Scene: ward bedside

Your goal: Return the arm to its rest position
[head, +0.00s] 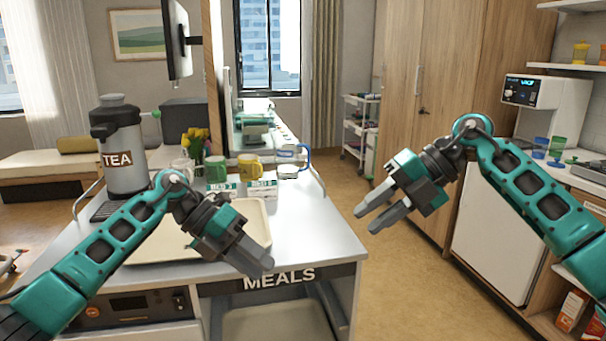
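My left gripper (256,262) is over the front edge of the meals cart (318,236), just above the MEALS sign. It points down and to the right, and its fingers look close together; whether they are fully shut is not clear. Nothing shows between them. My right gripper (374,216) hangs in the air right of the cart, over the open floor. Its two fingers are apart and nothing is between them.
A beige tray (256,212) lies on the cart, partly behind my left arm. A tea dispenser (122,150), a green mug (216,170), a yellow mug (249,167) and a clear blue-handled cup (289,162) stand behind. A counter with a white machine (534,102) is at right.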

